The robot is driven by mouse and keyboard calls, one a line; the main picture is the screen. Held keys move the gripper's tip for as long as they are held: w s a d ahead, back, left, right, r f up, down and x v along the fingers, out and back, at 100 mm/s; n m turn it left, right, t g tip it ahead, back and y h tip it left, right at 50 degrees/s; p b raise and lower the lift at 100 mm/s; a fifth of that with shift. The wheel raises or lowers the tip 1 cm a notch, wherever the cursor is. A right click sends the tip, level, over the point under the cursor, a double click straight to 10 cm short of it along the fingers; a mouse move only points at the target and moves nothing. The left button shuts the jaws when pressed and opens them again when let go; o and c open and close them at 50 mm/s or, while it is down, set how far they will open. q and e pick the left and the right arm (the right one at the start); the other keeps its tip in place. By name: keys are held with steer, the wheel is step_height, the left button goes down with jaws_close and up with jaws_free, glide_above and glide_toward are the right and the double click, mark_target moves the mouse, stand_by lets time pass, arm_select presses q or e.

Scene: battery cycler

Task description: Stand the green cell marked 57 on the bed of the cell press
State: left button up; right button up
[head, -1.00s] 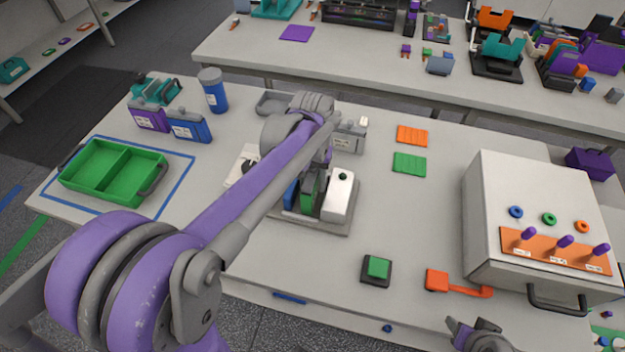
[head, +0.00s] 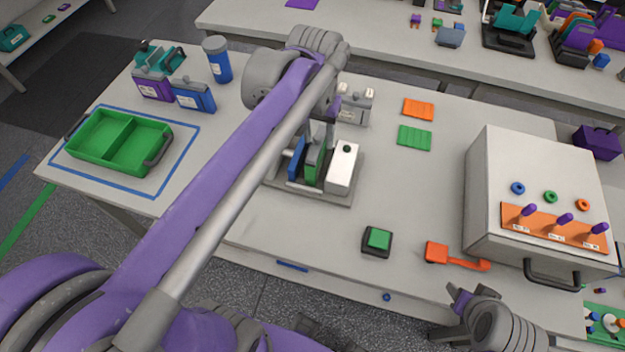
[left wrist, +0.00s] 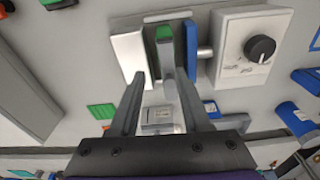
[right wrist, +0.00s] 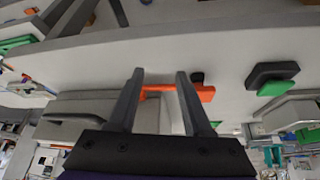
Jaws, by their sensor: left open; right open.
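The cell press (head: 347,196) stands mid-table, with a white block (head: 342,168) at one side and a blue plate (head: 297,160) at the other. A green cell (head: 312,168) stands upright between them on the bed; I cannot read its mark. It also shows in the left wrist view (left wrist: 163,34), with a grey upper part towards me. My left gripper (left wrist: 160,74) is open just above it, its fingers apart on either side of the grey part. In the head view my arm hides much of this gripper. My right gripper (right wrist: 159,72) is open and empty, near the table's front edge.
A knob box (left wrist: 250,48) adjoins the press. A grey labelled unit (head: 354,107) stands behind it. A green button (head: 378,240), orange handle (head: 455,256) and white cabinet (head: 515,165) are at right.

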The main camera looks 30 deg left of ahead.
arm_select(q)
steer(key=s+d+f+t, duration=0.1)
steer(key=s+f, duration=0.2)
steer(key=s, duration=0.1)
steer(key=s+d+f+m+t, duration=0.1)
steer(key=s+d+f+t, duration=0.1)
steer(key=s+f, duration=0.2)
steer(key=s+d+f+m+t, duration=0.1)
steer(key=s+d+f, duration=0.1)
steer(key=s+f, duration=0.2)
steer(key=shift+s+f, duration=0.1)
steer(key=shift+f, duration=0.1)
